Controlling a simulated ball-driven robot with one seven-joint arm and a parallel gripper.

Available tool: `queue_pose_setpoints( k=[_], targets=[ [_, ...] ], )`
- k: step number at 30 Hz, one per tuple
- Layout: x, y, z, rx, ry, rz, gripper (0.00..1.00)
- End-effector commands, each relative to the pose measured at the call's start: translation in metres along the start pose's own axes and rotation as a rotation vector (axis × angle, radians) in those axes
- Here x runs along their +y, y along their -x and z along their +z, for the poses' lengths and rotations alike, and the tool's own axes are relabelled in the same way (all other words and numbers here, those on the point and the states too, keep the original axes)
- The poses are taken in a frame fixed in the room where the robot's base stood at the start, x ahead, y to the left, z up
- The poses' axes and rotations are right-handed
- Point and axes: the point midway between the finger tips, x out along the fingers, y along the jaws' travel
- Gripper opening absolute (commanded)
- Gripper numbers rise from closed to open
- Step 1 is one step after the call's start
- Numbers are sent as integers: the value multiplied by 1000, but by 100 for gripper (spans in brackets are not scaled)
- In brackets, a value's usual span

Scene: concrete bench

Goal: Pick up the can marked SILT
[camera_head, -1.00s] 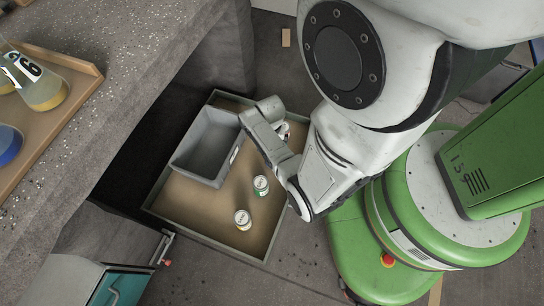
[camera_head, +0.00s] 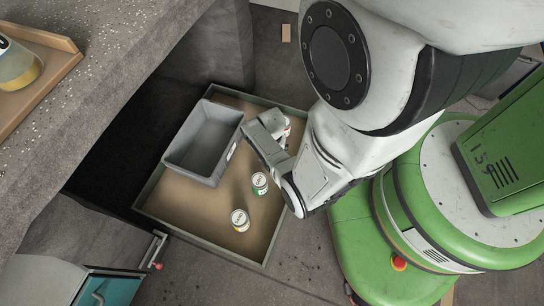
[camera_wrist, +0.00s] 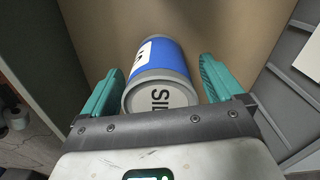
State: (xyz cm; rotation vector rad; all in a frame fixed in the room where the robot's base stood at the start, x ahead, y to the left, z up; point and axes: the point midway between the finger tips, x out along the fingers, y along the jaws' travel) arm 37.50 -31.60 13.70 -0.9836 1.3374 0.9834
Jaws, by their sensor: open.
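In the wrist view, a can (camera_wrist: 160,88) with a grey rim, a blue band and a white label lies between my fingers. Its end shows the letters "SIL", with the rest cut off by my gripper. My gripper (camera_wrist: 163,72) is open, with one teal finger on each side of the can and a gap showing at least on the right. In the head view, my arm's end (camera_head: 266,136) is over the upper right part of a shallow tray (camera_head: 205,226), and the blue can is hidden there.
A grey bin (camera_head: 205,143) stands in the tray, left of my gripper; its wall shows at right in the wrist view (camera_wrist: 291,100). A green-banded can (camera_head: 259,183) and a yellow-banded can (camera_head: 240,220) stand nearer. A stone bench (camera_head: 120,85) rises at left.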

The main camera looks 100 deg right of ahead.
Motion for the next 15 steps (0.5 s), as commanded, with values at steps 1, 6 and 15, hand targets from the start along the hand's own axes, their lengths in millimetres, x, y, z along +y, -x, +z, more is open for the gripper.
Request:
queue_pose_setpoints(
  k=[1,6,15],
  targets=[
    [0,-7,0,-1,0,1,94],
    [0,-7,0,0,0,0,94],
    [0,-7,0,0,0,0,73]
  ],
)
